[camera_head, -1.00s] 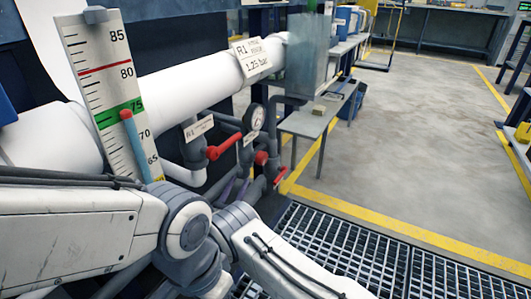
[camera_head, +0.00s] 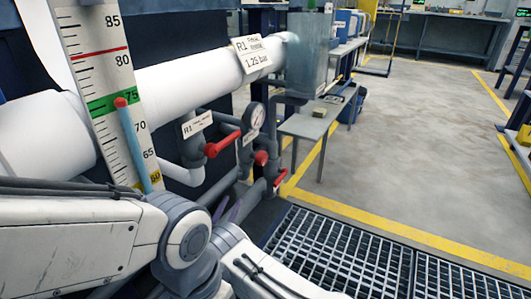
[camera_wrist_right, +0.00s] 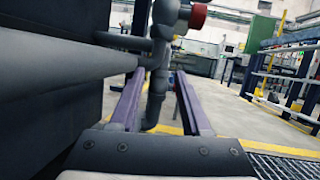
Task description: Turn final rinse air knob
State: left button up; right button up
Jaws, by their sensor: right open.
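Under a white pipe labelled R1, final rinse, 1.25 bar (camera_head: 256,57) is grey pipework with red controls. A red lever (camera_head: 222,143) sits beside a small R1 tag (camera_head: 197,124). A round red knob (camera_head: 261,158) sits below the pressure gauge (camera_head: 254,116), and a smaller red handle (camera_head: 280,177) is lower right. I cannot read which control is the air knob. My right gripper (camera_head: 229,206) is open and empty, low by the pipes. In the right wrist view a vertical grey pipe shows between its fingers (camera_wrist_right: 158,85), and a red knob (camera_wrist_right: 197,15) is above them. My left gripper is not visible.
A white scale (camera_head: 105,85) with a blue, red-topped tube stands at the left. A small grey table (camera_head: 308,123) is beyond the pipework. Floor grating (camera_head: 335,250) lies in front, edged by a yellow line. The floor to the right is clear.

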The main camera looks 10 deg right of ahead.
dwell(0.4)
jog(key=s+d+r+p, duration=0.5)
jog(key=d+r+p, duration=0.1)
jog(key=d+r, duration=0.4)
jog(key=shift+s+d+r+p, duration=0.15)
jog(key=shift+s+r+p, duration=0.2)
jog(key=shift+r, duration=0.15)
